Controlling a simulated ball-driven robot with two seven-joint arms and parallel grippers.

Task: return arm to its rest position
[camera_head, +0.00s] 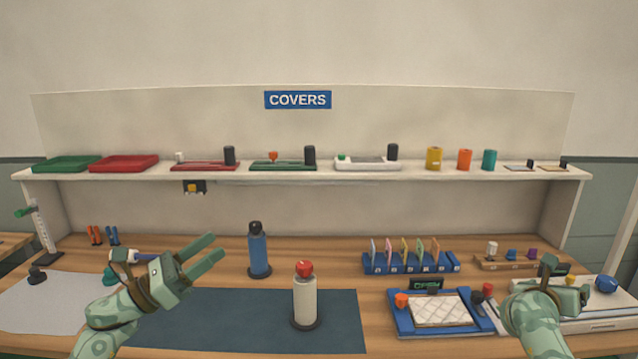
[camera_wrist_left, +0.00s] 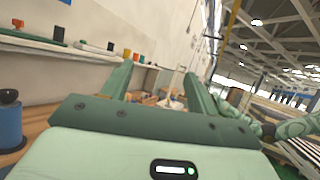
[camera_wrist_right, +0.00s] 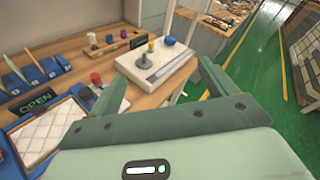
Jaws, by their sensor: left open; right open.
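My left gripper (camera_head: 208,259) is open and empty. It hangs above the left part of the dark blue mat, with its fingers pointing right and up. In the left wrist view its two fingers (camera_wrist_left: 158,84) stand apart with nothing between them. My right gripper (camera_head: 547,268) is over the right end of the bench, near the white device. In the right wrist view its fingers (camera_wrist_right: 163,92) are spread and empty. A white quilted mattress (camera_head: 440,309) lies in a blue tray (camera_head: 400,326) left of my right gripper; both also show in the right wrist view.
A blue bottle (camera_head: 259,252) and a white bottle with a red top (camera_head: 305,297) stand between my arms. A blue rack (camera_head: 411,264) with coloured cards is behind the tray. A white device (camera_head: 605,318) is at right. A shelf (camera_head: 300,176) spans the back. The mat (camera_head: 250,330) has bare room.

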